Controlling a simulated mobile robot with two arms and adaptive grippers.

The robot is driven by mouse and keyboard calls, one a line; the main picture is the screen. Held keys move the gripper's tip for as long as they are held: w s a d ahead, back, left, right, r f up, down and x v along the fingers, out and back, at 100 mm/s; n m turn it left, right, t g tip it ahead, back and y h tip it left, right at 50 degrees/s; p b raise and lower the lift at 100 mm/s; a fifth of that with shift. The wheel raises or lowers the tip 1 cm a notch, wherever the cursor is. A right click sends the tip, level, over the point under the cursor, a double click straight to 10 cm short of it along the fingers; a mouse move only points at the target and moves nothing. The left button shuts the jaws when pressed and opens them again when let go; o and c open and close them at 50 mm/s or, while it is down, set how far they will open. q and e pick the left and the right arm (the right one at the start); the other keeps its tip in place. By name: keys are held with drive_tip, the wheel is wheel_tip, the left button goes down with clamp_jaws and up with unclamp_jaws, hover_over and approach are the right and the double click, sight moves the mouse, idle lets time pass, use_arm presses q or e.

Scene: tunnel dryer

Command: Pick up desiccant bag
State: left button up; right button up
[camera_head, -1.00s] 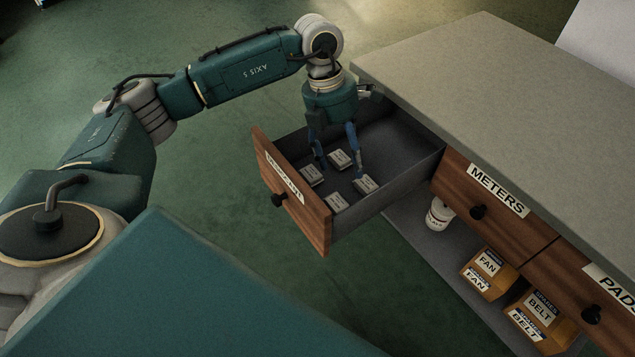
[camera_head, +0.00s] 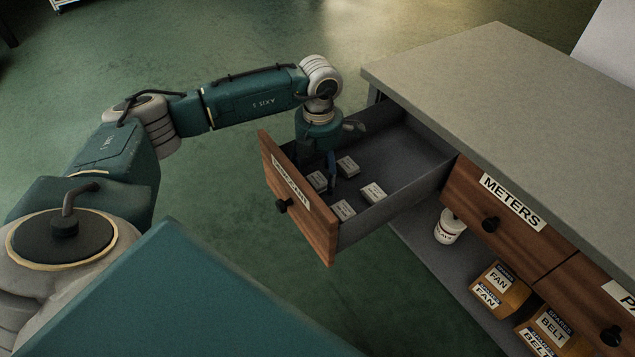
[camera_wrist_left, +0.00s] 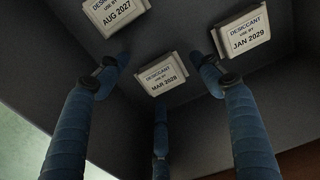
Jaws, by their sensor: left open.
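Several small pale desiccant bags lie flat and apart in the open wooden-fronted drawer (camera_head: 312,222). The head view shows one at the back (camera_head: 347,166), one at the left (camera_head: 317,181), one at the right (camera_head: 373,193) and one in front (camera_head: 343,210). My left gripper (camera_head: 332,165) is open, pointing down inside the drawer. In the left wrist view its fingers (camera_wrist_left: 159,82) spread around a bag marked MAR 2028 (camera_wrist_left: 162,76), without visible contact. Bags marked AUG 2027 (camera_wrist_left: 116,14) and JAN 2029 (camera_wrist_left: 249,35) lie beyond it. My right gripper is out of view.
The drawer walls stand close around my left gripper. The grey countertop (camera_head: 480,80) is to the right, above the shut METERS drawer (camera_head: 495,215). A white tub (camera_head: 449,228) and FAN (camera_head: 499,285) and BELT (camera_head: 548,330) boxes stand on the shelf below.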

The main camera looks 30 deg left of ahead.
use_arm(q)
drive_tip(key=shift+f, duration=0.45)
drive_tip(key=c, duration=1.3)
drive_tip(key=shift+c, duration=0.2)
drive_tip(key=shift+r, duration=0.15)
